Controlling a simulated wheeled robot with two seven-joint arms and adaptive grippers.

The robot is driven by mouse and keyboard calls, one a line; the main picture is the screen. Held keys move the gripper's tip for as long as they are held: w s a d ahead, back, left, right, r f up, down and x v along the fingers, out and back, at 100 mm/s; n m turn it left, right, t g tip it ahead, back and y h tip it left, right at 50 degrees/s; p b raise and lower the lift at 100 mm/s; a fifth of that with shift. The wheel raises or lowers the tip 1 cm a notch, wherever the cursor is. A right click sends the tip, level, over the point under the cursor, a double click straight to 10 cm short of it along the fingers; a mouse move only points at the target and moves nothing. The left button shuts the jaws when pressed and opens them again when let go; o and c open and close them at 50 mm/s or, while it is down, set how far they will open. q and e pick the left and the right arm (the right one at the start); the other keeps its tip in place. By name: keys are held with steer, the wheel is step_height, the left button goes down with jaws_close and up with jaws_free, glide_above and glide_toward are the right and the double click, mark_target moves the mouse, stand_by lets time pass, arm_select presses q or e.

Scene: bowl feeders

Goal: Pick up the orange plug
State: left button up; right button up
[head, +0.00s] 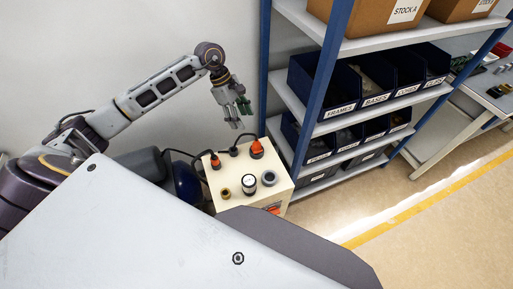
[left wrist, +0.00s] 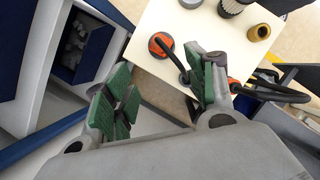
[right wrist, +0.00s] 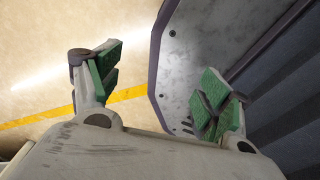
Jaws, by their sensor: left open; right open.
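Two orange plugs with black cables are on the cream box. The larger orange plug (head: 256,148) is at the box's back right corner, and it also shows in the left wrist view (left wrist: 160,44). A smaller orange plug (head: 215,162) is at the left edge, partly hidden behind a finger in the left wrist view (left wrist: 233,87). My left gripper (head: 241,113) is open and empty above the box's back edge, apart from both plugs. My right gripper (right wrist: 158,82) is open and empty over floor and a grey panel; it is not seen in the head view.
A blue rounded body (head: 186,181) stands left.

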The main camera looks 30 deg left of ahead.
arm_select(q)
steer(key=shift+r, duration=0.1)
steer(key=shift+d, duration=0.1)
steer(key=p, duration=0.1)
glide_toward(257, 146)
steer(key=f, duration=0.2)
steer(key=w+f, duration=0.1)
steer(key=f, duration=0.1)
steer(key=shift+w+d+f, duration=0.1)
steer(key=shift+d+f, duration=0.05)
steer(key=shift+d, duration=0.05)
steer(key=shift+f, duration=0.15)
steer(key=shift+d+f, duration=0.1)
